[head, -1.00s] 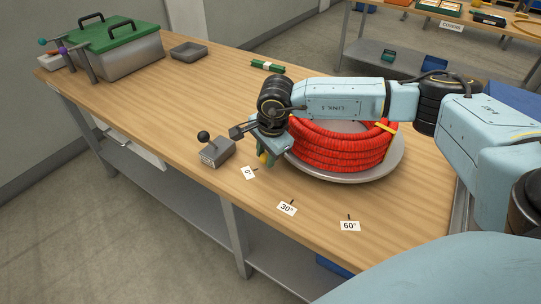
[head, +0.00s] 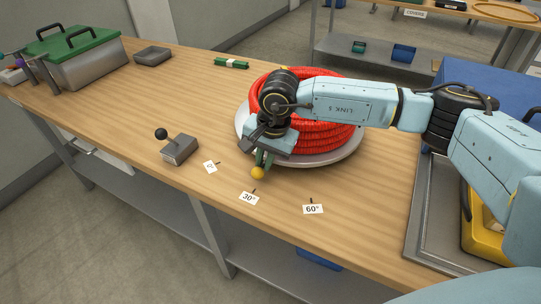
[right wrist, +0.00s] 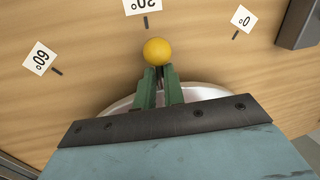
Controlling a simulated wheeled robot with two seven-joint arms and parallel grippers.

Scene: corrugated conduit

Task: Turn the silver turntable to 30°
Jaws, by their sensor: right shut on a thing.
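The silver turntable (head: 330,159) is a round dish on the wooden table, with a coil of red corrugated conduit (head: 325,134) on it. A yellow ball knob (head: 258,173) sticks out at the turntable's near edge; it also shows in the right wrist view (right wrist: 157,51). My right gripper (head: 264,158) is shut, its green fingers just behind the ball on the knob's stem, which they mostly hide. The knob is close to the tick of the 30° label (head: 249,197), slightly on the 0° side in the wrist view. My left gripper is not in view.
The 0° label (head: 211,167) and 60° label (head: 313,209) lie either side. A grey block with a black ball lever (head: 180,149) stands to the left. A green-lidded box (head: 85,62) and a grey tray (head: 153,54) are farther back. Bare tabletop lies in front.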

